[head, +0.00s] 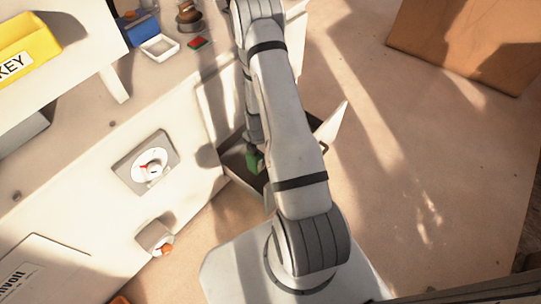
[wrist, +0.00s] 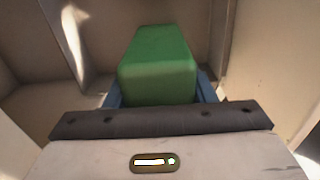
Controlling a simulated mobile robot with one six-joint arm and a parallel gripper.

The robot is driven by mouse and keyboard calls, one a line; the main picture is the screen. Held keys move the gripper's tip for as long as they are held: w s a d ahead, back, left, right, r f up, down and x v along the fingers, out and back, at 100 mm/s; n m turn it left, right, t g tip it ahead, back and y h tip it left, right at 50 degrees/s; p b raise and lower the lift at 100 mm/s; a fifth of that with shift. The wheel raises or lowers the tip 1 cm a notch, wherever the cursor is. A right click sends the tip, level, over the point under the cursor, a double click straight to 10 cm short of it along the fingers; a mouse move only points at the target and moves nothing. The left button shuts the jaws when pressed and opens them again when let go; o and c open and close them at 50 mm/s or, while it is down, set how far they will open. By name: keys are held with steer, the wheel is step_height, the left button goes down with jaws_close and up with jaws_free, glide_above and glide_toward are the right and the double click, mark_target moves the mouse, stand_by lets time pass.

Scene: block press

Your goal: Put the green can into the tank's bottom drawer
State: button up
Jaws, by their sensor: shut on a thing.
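The green can (head: 255,161), a boxy shape with rounded edges, is low beside the tank, within the outline of the open drawer (head: 333,122). My gripper (wrist: 160,93) is shut on the can, which also shows in the wrist view (wrist: 158,65) between two blue fingers. Pale drawer walls (wrist: 30,45) surround the can in the wrist view. I cannot tell whether the can touches the drawer floor. My arm hides part of the drawer in the head view.
The pale tank front carries a dial (head: 152,165) and an orange-tipped knob (head: 158,240). A yellow bin (head: 25,45), a blue box (head: 140,30) and a white tray (head: 160,47) stand above. A brown box (head: 470,40) is at upper right. The floor at right is mostly clear.

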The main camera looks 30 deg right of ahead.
step_height(320, 180, down, 10)
steer(key=b, duration=0.3)
steer(key=shift+w+f+b, duration=0.1)
steer(key=shift+f+b, duration=0.15)
steer(key=shift+b, duration=0.15)
steer(key=shift+r, duration=0.1)
steer(key=o, duration=0.9)
steer(key=shift+a+f, duration=0.1)
steer(key=shift+f, duration=0.1)
steer(key=o, duration=0.4)
steer(key=shift+o, duration=0.2)
steer(key=shift+r, duration=0.1)
